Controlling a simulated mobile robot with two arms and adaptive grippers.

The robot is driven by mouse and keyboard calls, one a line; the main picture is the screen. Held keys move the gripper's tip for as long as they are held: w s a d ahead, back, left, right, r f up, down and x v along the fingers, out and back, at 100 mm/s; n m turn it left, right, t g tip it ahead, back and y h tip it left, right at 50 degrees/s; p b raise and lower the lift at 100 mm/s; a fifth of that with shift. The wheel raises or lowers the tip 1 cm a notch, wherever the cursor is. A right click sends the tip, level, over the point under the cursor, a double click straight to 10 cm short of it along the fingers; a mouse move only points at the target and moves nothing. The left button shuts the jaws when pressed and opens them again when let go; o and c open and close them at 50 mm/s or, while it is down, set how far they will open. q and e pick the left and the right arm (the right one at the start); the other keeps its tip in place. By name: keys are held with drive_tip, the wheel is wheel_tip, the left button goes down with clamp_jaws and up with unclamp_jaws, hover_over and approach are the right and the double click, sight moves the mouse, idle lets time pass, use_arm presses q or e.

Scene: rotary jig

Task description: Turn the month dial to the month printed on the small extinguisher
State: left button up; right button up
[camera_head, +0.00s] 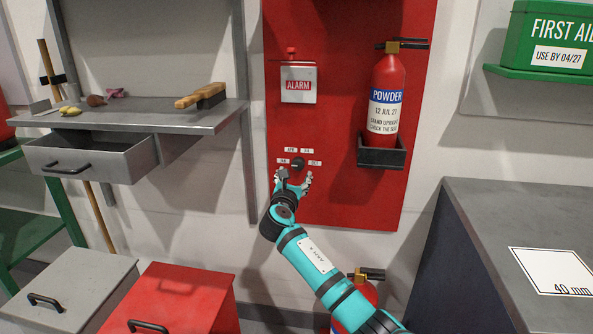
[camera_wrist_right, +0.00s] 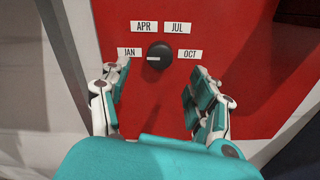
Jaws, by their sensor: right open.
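The month dial (camera_head: 298,163) is a small black knob on the red wall panel. In the right wrist view the knob (camera_wrist_right: 159,53) has labels JAN, APR, JUL and OCT around it, and its white mark points left toward JAN. A red extinguisher (camera_head: 387,75) hangs on the panel in a dark holder; its label reads POWDER, 12 JUL 27. Another red extinguisher (camera_head: 368,290) stands low behind my right arm, its label hidden. My right gripper (camera_head: 293,178) is open and empty just below the dial, fingers apart to either side. My left gripper is out of view.
An ALARM box (camera_head: 298,84) is above the dial. A grey shelf (camera_head: 190,117) with a brush and an open drawer (camera_head: 90,160) is at left. Grey and red bins stand below. A grey cabinet (camera_head: 520,215) is at right. The panel around the dial is clear.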

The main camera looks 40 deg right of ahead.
sight(297, 166)
drive_tip(key=b+x, duration=0.1)
drive_tip(key=x, duration=0.5)
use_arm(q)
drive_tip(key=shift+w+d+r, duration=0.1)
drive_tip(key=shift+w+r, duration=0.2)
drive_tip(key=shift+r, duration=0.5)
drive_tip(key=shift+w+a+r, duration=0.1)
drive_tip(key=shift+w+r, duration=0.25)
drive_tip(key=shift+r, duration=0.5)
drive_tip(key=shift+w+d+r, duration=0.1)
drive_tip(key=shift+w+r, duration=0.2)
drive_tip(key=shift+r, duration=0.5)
use_arm(e)
drive_tip(key=shift+w+d, duration=0.25)
drive_tip(key=shift+d, duration=0.1)
drive_tip(key=c, duration=1.1)
drive_tip(key=shift+c, duration=0.2)
